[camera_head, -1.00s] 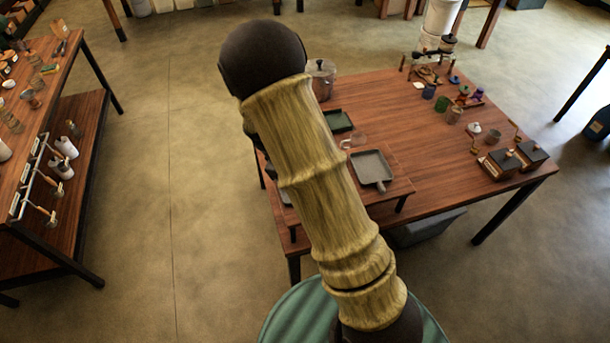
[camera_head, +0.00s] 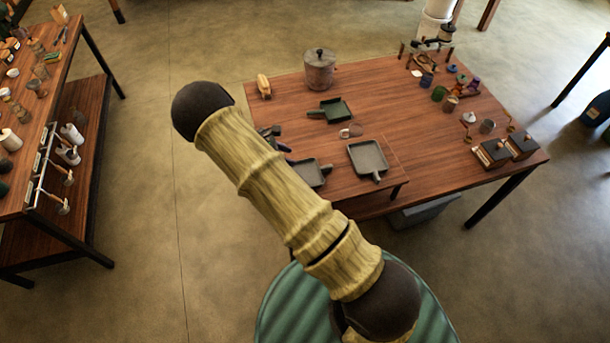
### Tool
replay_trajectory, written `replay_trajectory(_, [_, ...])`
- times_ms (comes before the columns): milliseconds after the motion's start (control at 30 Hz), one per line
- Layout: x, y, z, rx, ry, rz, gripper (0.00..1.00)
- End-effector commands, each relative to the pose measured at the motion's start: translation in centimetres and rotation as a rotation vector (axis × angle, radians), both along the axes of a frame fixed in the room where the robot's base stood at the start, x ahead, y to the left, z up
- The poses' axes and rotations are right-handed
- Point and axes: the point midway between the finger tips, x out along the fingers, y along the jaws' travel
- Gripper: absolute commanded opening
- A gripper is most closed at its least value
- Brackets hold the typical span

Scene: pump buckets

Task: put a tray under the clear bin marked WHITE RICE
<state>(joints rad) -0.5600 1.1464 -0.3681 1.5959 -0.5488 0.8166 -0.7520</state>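Three shallow trays with short handles lie on the wooden table. A green tray (camera_head: 338,108) is farthest back, a grey tray (camera_head: 368,157) is nearer, and a second grey tray (camera_head: 312,172) is partly hidden by my arm. No WHITE RICE marking is legible, so I cannot tell which container is the named bin. My arm crosses the middle of the view, in front of the table's left end. My gripper cannot be made out. A small dark object (camera_head: 270,133) shows beside the arm, too unclear to name.
A lidded round container (camera_head: 320,72) stands at the table's back left. Several small jars and dark boxes (camera_head: 522,146) occupy its right side; the table's (camera_head: 400,100) middle is mostly clear. A shelving unit (camera_head: 85,220) with bottles is at far left, with open floor between.

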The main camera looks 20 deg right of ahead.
Motion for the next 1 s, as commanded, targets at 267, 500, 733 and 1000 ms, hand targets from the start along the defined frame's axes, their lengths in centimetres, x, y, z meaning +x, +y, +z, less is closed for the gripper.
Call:
replay_trajectory(267, [-0.1, -3.4, -3.6, -0.002, 0.003, -0.003, 0.38])
replay_trajectory(500, [-0.2, -6.5, -6.6, -0.002, 0.002, -0.004, 0.38])
replay_trajectory(733, [-0.2, -8.2, -8.2, 0.000, 0.001, -0.002, 0.38])
replay_trajectory(1000, [-0.2, -8.3, -8.1, 0.000, 0.001, -0.002, 0.38])
